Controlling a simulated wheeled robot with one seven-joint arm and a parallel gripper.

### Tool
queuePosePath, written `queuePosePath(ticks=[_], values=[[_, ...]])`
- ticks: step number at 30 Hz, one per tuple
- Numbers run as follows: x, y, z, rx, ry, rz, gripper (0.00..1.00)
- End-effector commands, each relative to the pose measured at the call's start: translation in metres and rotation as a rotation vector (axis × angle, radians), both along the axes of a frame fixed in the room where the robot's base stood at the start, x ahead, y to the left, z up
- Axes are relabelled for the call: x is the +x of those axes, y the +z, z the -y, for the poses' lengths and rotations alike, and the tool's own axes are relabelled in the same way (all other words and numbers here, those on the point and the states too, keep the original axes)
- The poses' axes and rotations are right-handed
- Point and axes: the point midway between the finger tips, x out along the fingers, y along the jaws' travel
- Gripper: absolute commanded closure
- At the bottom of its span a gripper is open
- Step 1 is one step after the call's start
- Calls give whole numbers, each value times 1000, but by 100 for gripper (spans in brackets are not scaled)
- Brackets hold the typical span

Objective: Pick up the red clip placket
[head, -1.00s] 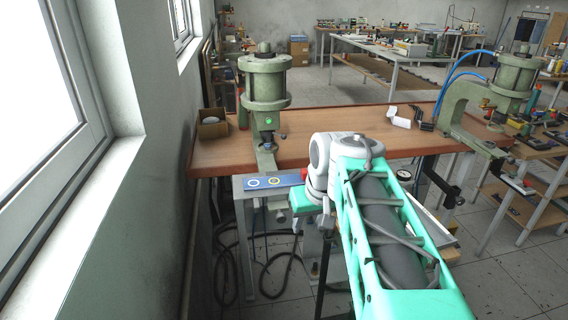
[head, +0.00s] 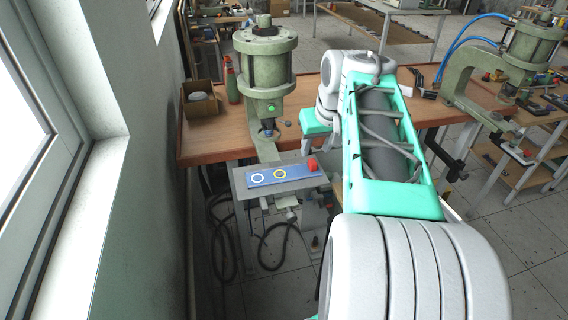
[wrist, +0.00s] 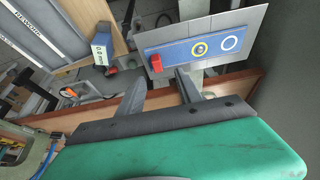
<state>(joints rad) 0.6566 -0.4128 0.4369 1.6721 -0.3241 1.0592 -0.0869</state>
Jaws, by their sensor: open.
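The red clip placket (head: 313,164) is a small red block at the right end of a blue panel (head: 268,177) marked with a white ring and a yellow ring. In the wrist view, the red clip placket (wrist: 156,63) is at the panel's left end, beyond my fingertips. My gripper (wrist: 158,80) is open and empty, with two grey fingers apart below the placket in that view. Nothing is between the fingers.
The panel is on a grey plate (head: 240,184) in front of the wooden bench (head: 210,135). A green pneumatic press (head: 266,75) stands behind it. A cardboard box (head: 199,102) is at left, and a second press (head: 495,75) at right. A wall closes off the left side.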

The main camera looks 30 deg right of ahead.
Motion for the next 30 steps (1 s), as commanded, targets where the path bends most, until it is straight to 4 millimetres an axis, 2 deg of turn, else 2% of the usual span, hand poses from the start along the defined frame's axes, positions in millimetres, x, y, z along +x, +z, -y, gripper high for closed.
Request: queuePosePath(ticks=[12,20,30], values=[[22,-61,10,1,4,-4,58],[24,-66,12,0,2,-1,58],[24,-65,12,0,1,-2,86]])
